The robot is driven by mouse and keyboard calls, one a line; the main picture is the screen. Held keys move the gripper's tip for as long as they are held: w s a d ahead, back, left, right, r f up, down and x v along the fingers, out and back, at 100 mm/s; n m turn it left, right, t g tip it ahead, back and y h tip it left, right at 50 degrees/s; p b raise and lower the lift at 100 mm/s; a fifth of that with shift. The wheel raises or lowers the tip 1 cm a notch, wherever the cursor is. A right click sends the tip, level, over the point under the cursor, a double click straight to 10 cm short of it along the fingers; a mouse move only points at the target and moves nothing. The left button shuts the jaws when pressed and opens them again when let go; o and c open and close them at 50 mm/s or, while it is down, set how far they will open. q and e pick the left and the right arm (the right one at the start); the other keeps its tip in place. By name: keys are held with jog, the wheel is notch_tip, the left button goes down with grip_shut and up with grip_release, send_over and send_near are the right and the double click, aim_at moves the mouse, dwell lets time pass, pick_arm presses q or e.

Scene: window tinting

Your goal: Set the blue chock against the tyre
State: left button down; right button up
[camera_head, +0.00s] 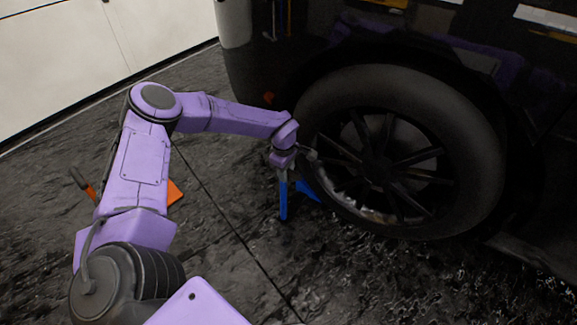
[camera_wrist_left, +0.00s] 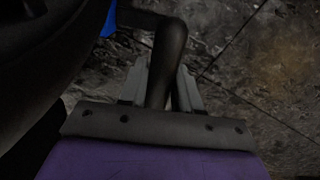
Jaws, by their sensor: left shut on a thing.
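The blue chock (camera_head: 308,191) is low beside the left side of the large black tyre (camera_head: 470,150) in the head view. A small blue corner of the chock (camera_wrist_left: 108,24) shows at the top of the left wrist view. My left gripper (camera_head: 285,168) is above the chock. In the left wrist view its jaws (camera_wrist_left: 163,85) are shut on the chock's dark handle (camera_wrist_left: 169,48). The tyre (camera_wrist_left: 35,60) fills the left of that view. I cannot tell whether the chock touches the tyre or the floor. My right gripper is not in view.
An orange object (camera_head: 175,192) lies on the dark floor, partly hidden behind my left arm. The dark vehicle body (camera_head: 255,70) rises above and around the tyre. A pale wall (camera_head: 60,60) stands at the upper left. The floor (camera_head: 225,270) in front is clear.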

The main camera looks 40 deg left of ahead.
pick_arm(q)
jog(key=shift+w, duration=0.1)
jog(key=c, duration=0.7)
grip_release()
jog(key=shift+s+f, duration=0.15)
jog(key=shift+s, duration=0.05)
jog(key=r+p, duration=0.1)
jog(key=r, duration=0.2)
jog(key=r+p, duration=0.2)
jog(key=r, duration=0.2)
jog(key=r+p, duration=0.2)
jog(key=r, duration=0.1)
jog(key=shift+s+r, duration=0.35)
jog(key=shift+r, duration=0.05)
